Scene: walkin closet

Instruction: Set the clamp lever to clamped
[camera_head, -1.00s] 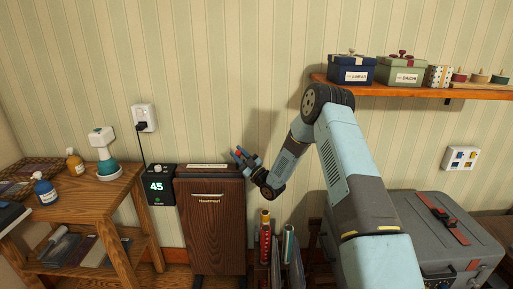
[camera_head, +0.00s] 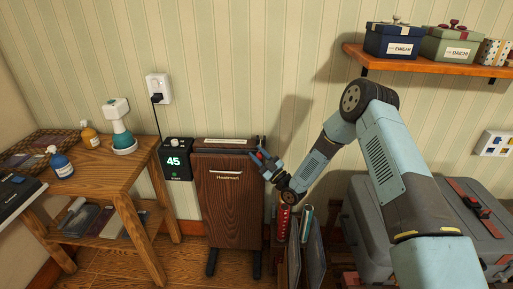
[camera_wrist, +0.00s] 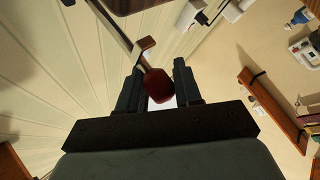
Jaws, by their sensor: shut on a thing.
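The dark wood trouser press (camera_head: 232,200) stands against the wall. The red clamp lever (camera_head: 259,156) shows at its upper right side, small and partly covered by my gripper (camera_head: 262,151). In the wrist view, the lever's dark red grip (camera_wrist: 157,86) lies between the two dark fingers of my gripper (camera_wrist: 158,72), which is shut on it. A second red-brown end (camera_wrist: 145,44) shows just beyond the grip. The head view is too small to tell the lever's exact angle.
A black unit reading 45 (camera_head: 174,160) sits left of the press. A wooden side table (camera_head: 100,165) with bottles stands further left. Rolls in a rack (camera_head: 300,240) and a grey case (camera_head: 420,220) stand to the right, below a wall shelf (camera_head: 430,60).

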